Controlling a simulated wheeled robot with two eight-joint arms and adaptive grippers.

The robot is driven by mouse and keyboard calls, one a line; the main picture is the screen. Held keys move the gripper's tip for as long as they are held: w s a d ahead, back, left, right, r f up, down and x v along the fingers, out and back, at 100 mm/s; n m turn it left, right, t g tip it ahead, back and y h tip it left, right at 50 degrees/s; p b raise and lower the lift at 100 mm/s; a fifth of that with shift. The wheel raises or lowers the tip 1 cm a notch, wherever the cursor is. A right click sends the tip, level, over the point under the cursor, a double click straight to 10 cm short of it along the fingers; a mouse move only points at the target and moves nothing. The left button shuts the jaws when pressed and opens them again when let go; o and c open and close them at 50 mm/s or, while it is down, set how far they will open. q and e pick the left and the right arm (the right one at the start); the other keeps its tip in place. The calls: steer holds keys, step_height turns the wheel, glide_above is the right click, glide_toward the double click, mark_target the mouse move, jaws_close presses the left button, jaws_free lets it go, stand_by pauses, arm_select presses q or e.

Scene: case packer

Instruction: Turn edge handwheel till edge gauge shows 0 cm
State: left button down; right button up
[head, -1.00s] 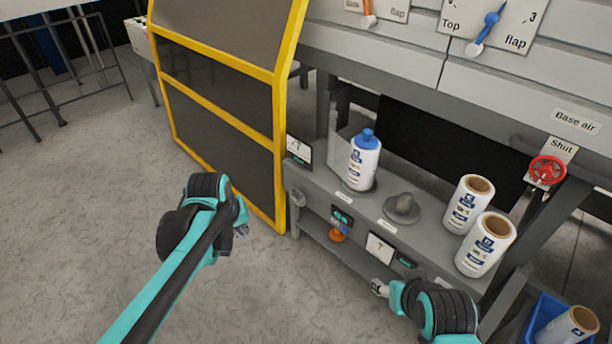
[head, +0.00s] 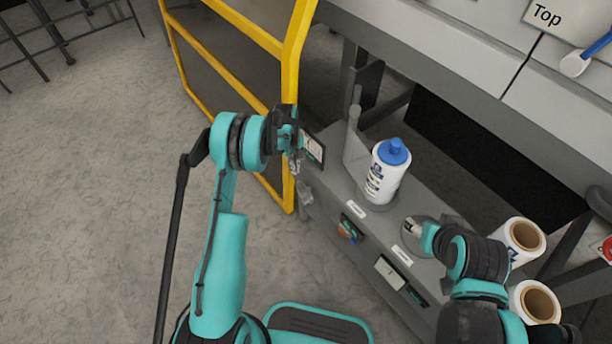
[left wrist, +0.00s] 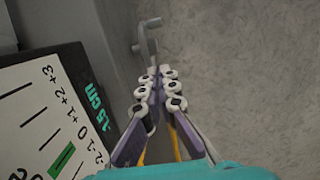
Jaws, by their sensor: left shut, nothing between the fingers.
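The edge gauge is a dark-framed panel (head: 313,147) at the shelf's left end. In the left wrist view the gauge (left wrist: 35,120) has a white scale, a green marker on the negative side and green digits that look like -1.5 cm. A small grey crank (left wrist: 148,40), which looks like the edge handwheel, sticks out beyond my fingertips. In the head view it seems to be the grey part (head: 305,194) below the gauge. My left gripper (head: 296,165) is shut and empty beside the gauge, apart from the crank; its fingers (left wrist: 158,80) point toward it. My right gripper (head: 413,229) is over the shelf by the grey knob; its jaws are unclear.
A white bottle with a blue cap (head: 386,172) stands on the shelf (head: 345,190). Two white rolls (head: 522,238) stand at its right. A yellow-framed guard (head: 296,60) rises close behind my left gripper.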

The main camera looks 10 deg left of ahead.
arm_select(q)
steer(key=f, duration=0.1)
steer(key=b, duration=0.4)
glide_above(303, 194)
steer(key=a, duration=0.2)
step_height(303, 194, down, 8)
steer(key=f, duration=0.1)
steer(key=shift+s+d+f+b, duration=0.65)
steer(key=shift+s+d+f, duration=0.15)
steer(key=shift+s+d, duration=0.05)
steer(key=shift+s+d+f, duration=0.2)
steer(key=shift+d, duration=0.05)
steer(key=shift+d, duration=0.1)
steer(key=shift+s+d+y, duration=0.1)
steer(key=shift+s+y, duration=0.05)
steer(key=shift+y, duration=0.15)
steer(key=shift+f+t, duration=0.1)
steer(key=shift+t, duration=0.2)
